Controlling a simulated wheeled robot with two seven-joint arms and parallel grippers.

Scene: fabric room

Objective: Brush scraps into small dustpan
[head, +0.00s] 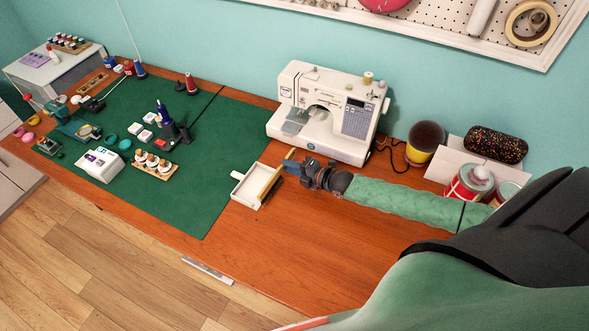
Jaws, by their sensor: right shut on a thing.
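A small white dustpan (246,184) lies on the wooden table, at the right edge of the green cutting mat. A brush with a tan, wooden-looking strip (271,184) lies across the dustpan's right side. My right gripper (292,168) comes in from the right, low over the table, and is shut on the brush's handle end. The gripper covers part of the handle. I cannot make out any scraps; they are too small or hidden by the brush and pan. My left gripper is not in view.
A white sewing machine (329,112) stands just behind the gripper. The green mat (205,190) holds spools, small boxes and tools, mostly to the left. Tins (468,184) and a dark speckled case (496,145) stand at the right. The table's front (270,255) is clear.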

